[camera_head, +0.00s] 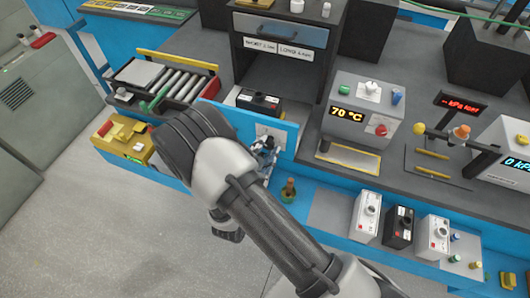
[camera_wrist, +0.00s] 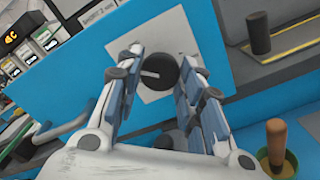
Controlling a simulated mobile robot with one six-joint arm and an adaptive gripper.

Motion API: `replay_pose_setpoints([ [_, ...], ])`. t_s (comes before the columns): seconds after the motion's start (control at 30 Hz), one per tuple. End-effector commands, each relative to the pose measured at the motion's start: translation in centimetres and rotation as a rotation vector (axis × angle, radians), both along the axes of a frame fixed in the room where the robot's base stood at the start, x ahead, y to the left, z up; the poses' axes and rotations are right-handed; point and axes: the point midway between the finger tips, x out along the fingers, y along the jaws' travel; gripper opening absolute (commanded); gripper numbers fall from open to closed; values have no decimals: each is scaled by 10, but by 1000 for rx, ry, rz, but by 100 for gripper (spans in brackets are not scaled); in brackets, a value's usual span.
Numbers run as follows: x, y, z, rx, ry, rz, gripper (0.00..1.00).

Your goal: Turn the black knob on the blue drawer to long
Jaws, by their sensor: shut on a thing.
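The black knob (camera_wrist: 158,72) sits on a pale square plate (camera_wrist: 165,30) on the blue drawer front (camera_wrist: 75,85) in the wrist view. A white pointer mark on the knob points to the left in that view. My gripper (camera_wrist: 162,64) has one finger on each side of the knob and is shut on it. In the head view the blue drawer front (camera_head: 288,137) stands at the bench edge, with my gripper (camera_head: 265,146) against its plate. There the knob is hidden behind my gripper and wrist.
A SHORT label (camera_head: 260,44) and a LONG label (camera_head: 293,51) are on the dark cabinet behind. A box reading 70 °C (camera_head: 358,114) stands to the right. A green cup with a wooden-handled tool (camera_head: 288,192) is close below my gripper. A roller tray (camera_head: 180,82) is at left.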

Motion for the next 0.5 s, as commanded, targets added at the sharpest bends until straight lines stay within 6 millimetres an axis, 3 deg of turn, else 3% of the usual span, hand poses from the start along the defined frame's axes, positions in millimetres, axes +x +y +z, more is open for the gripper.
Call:
replay_pose_setpoints([
  [0.5, 0, 0, -2, 286, -102, 1, 11],
])
